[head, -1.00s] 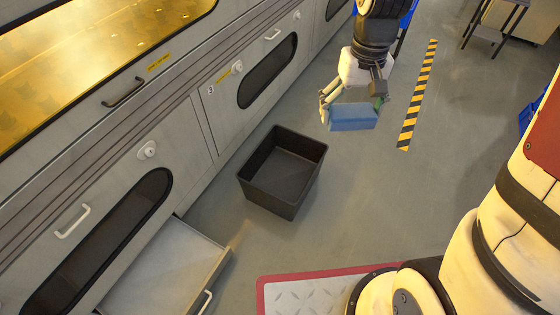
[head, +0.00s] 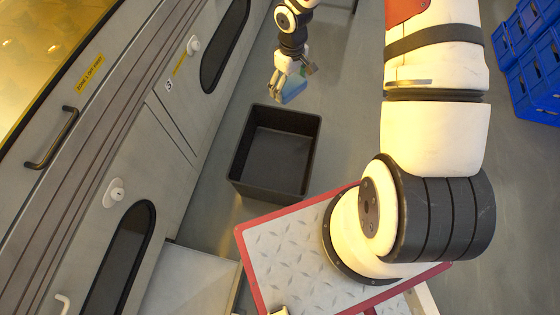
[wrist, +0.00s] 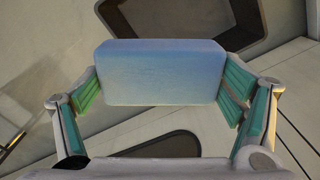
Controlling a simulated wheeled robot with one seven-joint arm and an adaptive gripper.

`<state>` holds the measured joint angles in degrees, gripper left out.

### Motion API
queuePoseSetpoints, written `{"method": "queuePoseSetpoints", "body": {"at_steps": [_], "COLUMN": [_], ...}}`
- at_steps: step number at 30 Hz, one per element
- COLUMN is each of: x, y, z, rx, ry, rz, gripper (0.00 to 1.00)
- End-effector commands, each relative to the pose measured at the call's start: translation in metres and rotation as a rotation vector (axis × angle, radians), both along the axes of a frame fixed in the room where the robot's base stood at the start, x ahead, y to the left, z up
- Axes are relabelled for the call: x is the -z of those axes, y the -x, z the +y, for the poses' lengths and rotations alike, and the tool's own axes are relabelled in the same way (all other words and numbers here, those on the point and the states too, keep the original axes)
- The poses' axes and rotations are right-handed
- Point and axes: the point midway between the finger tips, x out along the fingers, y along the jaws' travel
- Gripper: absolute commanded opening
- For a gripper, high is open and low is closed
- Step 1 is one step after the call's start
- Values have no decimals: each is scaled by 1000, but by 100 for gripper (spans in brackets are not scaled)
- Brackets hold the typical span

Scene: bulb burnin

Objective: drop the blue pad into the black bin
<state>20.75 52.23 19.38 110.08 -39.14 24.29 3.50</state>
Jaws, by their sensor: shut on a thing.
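The blue pad (head: 293,88) is a small block held between the fingers of my gripper (head: 288,82) in the head view. In the wrist view the pad (wrist: 160,72) spans between the green-lined fingers of my gripper (wrist: 162,92), which are shut on its two ends. The black bin (head: 238,150) is an open, empty square box on the floor, below and in front of the gripper in the head view. The pad appears just beyond the bin's far rim in the picture; its height above the bin I cannot tell.
Grey cabinets with a handle (head: 52,138) and dark oval windows run along the left. An open drawer (head: 190,282) juts out at the lower left, near the bin. Blue crates (head: 530,60) are stacked at the right. Grey floor (head: 340,120) is clear right of the bin.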

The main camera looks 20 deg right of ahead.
Motion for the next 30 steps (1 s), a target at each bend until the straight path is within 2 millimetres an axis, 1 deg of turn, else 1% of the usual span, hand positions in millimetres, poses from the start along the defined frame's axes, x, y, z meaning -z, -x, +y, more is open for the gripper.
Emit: {"method": "queuePoseSetpoints", "body": {"at_steps": [1,2,3,5,6,9,12,15,23,30], "x": [34,51,71,101,119,158,185,201,223,250], "y": [0,0,0,1,3,8,14,18,20,20], "z": [5,7,10,17,20,31,40,45,48,47], "rx": [-36,-55,-83,-124,-146,-196,-229,-248,-256,-254], "ry": [-4,-5,-3,-2,-2,0,2,2,3,3], "rz": [10,9,9,8,8,6,4,2,1,1], "gripper": [65,65,65,65,65,65,65,65,65,65]}}
